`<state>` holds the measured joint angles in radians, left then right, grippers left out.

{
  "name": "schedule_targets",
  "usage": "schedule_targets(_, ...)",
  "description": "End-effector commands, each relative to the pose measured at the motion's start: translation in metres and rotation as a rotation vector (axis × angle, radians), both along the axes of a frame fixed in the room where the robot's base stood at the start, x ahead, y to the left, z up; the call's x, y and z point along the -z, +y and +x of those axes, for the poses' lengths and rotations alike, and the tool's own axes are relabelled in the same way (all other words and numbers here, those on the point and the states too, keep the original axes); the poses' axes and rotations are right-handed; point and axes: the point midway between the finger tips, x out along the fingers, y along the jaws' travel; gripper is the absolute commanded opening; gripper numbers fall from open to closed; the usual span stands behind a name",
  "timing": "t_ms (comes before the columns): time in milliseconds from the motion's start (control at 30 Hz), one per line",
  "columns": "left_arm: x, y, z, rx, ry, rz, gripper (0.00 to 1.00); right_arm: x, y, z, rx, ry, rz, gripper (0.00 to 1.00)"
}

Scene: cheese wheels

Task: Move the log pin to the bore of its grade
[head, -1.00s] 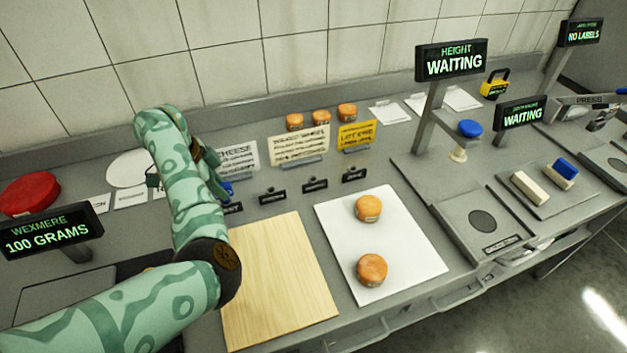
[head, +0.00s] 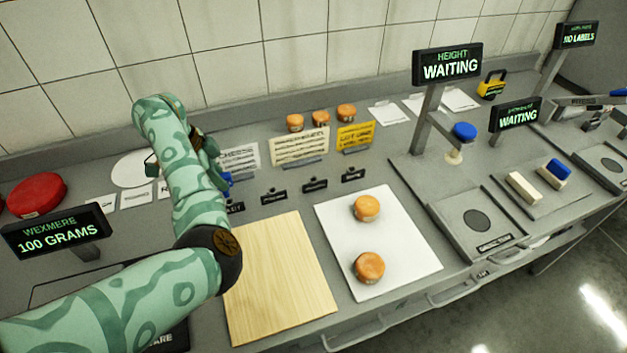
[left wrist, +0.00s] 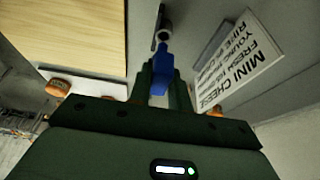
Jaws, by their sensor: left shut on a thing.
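My left gripper (head: 220,175) is above the back of the counter, largely hidden behind my own arm in the head view. In the left wrist view my left gripper (left wrist: 162,80) is shut on a blue pin (left wrist: 162,62). The pin also shows as a small blue patch (head: 228,179) in the head view. A grey round fitting (left wrist: 165,32) with a dark part lies just beyond the pin's end; I cannot tell whether they touch. A row of small black grade tags (head: 274,197) stands along the counter. My right gripper is not in view.
A wooden board (head: 278,280) and a white board (head: 410,245) with two orange cheese wheels (head: 367,208) lie in front. Sign cards (head: 299,147) stand behind the tags. A height gauge (head: 447,63) stands to the right, a red disc (head: 37,194) far left.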

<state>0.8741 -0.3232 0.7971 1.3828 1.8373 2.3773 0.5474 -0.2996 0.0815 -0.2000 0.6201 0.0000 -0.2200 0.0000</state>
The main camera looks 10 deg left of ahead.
Motion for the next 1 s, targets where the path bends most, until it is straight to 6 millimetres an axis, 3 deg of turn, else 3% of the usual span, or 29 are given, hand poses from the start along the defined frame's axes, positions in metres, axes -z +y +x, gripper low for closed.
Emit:
schedule_targets(533, -0.008, 0.000, 0.000, 0.000, 0.000, 0.000, 0.00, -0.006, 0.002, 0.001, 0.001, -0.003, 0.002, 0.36)
schedule_targets(833, -0.034, 0.000, 0.000, 0.001, -0.002, -0.001, 0.00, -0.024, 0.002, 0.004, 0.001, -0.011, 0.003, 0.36)
schedule_targets(1000, -0.037, 0.000, 0.000, 0.000, 0.000, 0.000, 0.00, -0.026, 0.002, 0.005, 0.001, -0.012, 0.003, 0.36)
